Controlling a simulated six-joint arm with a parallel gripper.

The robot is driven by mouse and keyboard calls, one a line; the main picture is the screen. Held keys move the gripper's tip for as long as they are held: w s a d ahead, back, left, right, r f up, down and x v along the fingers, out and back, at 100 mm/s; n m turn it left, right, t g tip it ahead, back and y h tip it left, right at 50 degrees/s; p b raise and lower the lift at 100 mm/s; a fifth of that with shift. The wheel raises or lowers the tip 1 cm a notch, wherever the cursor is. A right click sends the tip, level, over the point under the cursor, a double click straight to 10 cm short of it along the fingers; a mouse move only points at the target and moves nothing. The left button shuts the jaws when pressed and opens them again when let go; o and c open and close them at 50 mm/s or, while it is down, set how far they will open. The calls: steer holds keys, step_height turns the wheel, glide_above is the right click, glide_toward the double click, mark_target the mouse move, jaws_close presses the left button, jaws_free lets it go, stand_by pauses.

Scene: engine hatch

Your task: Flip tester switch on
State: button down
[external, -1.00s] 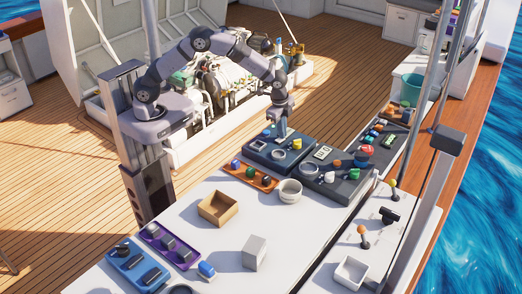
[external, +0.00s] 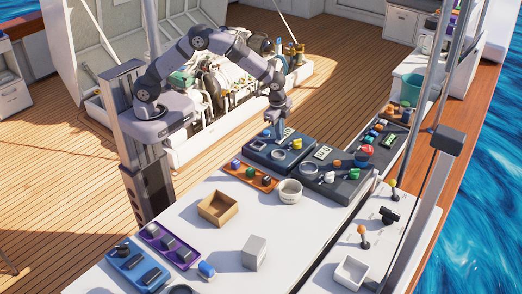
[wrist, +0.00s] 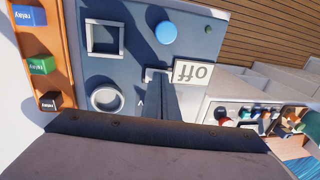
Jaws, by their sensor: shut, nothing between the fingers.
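The tester is a dark blue box (external: 262,155) at the far end of the white table in the external view. Its top also shows in the wrist view (wrist: 130,65), with a white label or display reading "off" (wrist: 192,73), upside down. My gripper (external: 280,134) points down over the box, close to its top, with its fingers shut and empty. In the wrist view the gripper body covers the lower part of the picture. The switch itself is not clearly visible; a small pale bracket-like part (wrist: 156,73) shows beside the "off" label.
The box top carries a square frame (wrist: 104,38), a ring (wrist: 107,98) and a blue round knob (wrist: 166,32). An orange tray (external: 250,178) with relays lies in front. A second dark box (external: 345,182) with knobs stands to the right. A white bowl (external: 290,191) stands nearby.

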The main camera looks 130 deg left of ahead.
mark_target(278, 141)
steer(key=shift+r, duration=0.1)
steer(key=r+p, duration=0.3)
steer(key=r, duration=0.1)
steer(key=shift+d, duration=0.3)
steer(key=shift+w+r, duration=0.1)
steer(key=shift+r, duration=0.3)
step_height(278, 141, up, 9)
steer(key=d+b, duration=0.1)
steer(key=b, duration=0.2)
steer(key=shift+d, duration=0.3)
steer(key=shift+f, duration=0.1)
steer(key=a+b, duration=0.1)
steer(key=b, duration=0.3)
steer(key=shift+a+r, duration=0.2)
steer(key=shift+f, duration=0.1)
